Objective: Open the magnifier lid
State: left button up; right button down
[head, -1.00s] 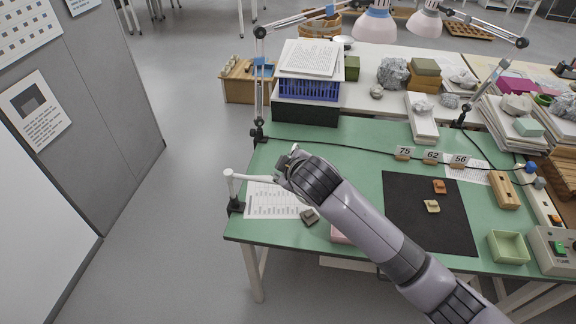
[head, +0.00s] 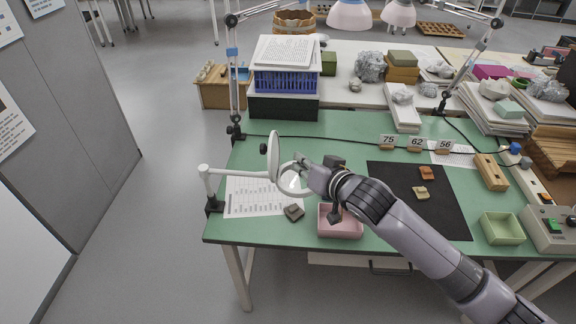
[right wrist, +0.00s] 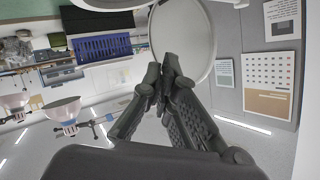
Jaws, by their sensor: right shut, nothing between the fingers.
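The magnifier is on a white arm (head: 235,170) clamped at the table's left edge. Its round lens ring (head: 292,192) lies roughly flat above the table, and the lens looks clear. The magnifier lid (head: 274,158) stands up steeply at the ring's left side, tilted away from the lens. My right gripper (head: 302,160) is shut and empty, just right of the lid and over the far part of the ring. In the right wrist view, the shut fingertips (right wrist: 168,75) are in front of a pale-rimmed round disc (right wrist: 183,38); contact cannot be told. My left gripper is out of view.
A pink tray (head: 340,222) and a dark sherd (head: 294,212) are below my right arm. A printed sheet (head: 250,197) lies under the magnifier. A black mat (head: 440,205) holds two small sherds. A lamp arm (head: 235,90) stands behind.

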jog(key=s+d+f+m+t+y+b, duration=0.1)
jog(key=s+d+m+y+b, duration=0.15)
jog(key=d+m+b, duration=0.6)
jog(key=m+y+p, duration=0.1)
jog(key=m+p, duration=0.2)
jog(key=p, duration=0.1)
send_near(276, 143)
jog(key=w, duration=0.2)
jog(key=shift+w+d+r+n+t, duration=0.1)
jog(key=shift+w+d+n+t, duration=0.15)
jog(key=shift+w+d+t, duration=0.1)
jog(key=a, duration=0.2)
jog(key=shift+a, duration=0.3)
jog(key=shift+a+f, duration=0.3)
jog(key=shift+a, duration=0.4)
